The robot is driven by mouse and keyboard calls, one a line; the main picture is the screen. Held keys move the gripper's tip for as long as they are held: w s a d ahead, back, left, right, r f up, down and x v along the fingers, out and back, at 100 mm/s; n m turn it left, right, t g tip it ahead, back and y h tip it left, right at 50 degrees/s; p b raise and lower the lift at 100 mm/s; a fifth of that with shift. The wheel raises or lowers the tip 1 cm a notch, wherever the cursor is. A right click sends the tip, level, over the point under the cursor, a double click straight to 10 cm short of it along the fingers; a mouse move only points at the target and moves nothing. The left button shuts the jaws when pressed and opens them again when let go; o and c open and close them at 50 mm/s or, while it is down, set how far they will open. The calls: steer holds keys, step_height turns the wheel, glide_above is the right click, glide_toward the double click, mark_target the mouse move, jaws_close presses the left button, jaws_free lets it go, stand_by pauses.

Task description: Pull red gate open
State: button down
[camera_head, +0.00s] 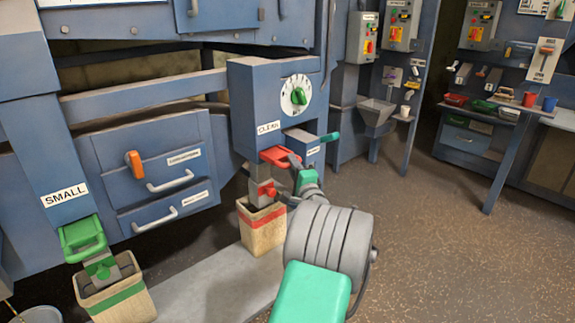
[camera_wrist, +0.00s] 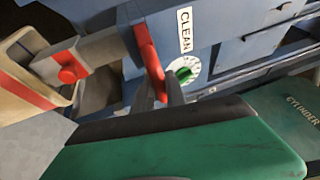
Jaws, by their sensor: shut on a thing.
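The red gate (camera_head: 276,155) is a red handle at the front of the blue chute box labelled CLEAN. In the wrist view the red gate (camera_wrist: 149,58) runs as a red bar beside the CLEAN label. My gripper (camera_head: 292,163) is at the red gate's right end in the head view. In the wrist view its fingers (camera_wrist: 166,95) are shut on the lower end of the red bar. Part of the fingers is hidden behind my green wrist housing. Below the gate, a grey spout with a red knob (camera_head: 270,192) points into a sack.
A sack with a red band (camera_head: 262,232) stands under the spout, close to my arm. A green gate (camera_head: 83,238) and a green-banded sack (camera_head: 117,297) are at left. A teal handle (camera_head: 329,137) juts out right of the box. Brown floor at right is clear.

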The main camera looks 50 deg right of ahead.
steer(key=shift+s+f, duration=0.1)
steer(key=shift+f, duration=0.05)
steer(key=c, duration=1.8)
jaws_free()
steer(key=shift+o, duration=0.6)
steer(key=shift+s, duration=0.15)
steer(key=o, duration=0.3)
steer(key=shift+a, duration=0.1)
steer(key=v, duration=0.7)
steer(key=shift+s+a, duration=0.2)
steer(key=shift+s, duration=0.05)
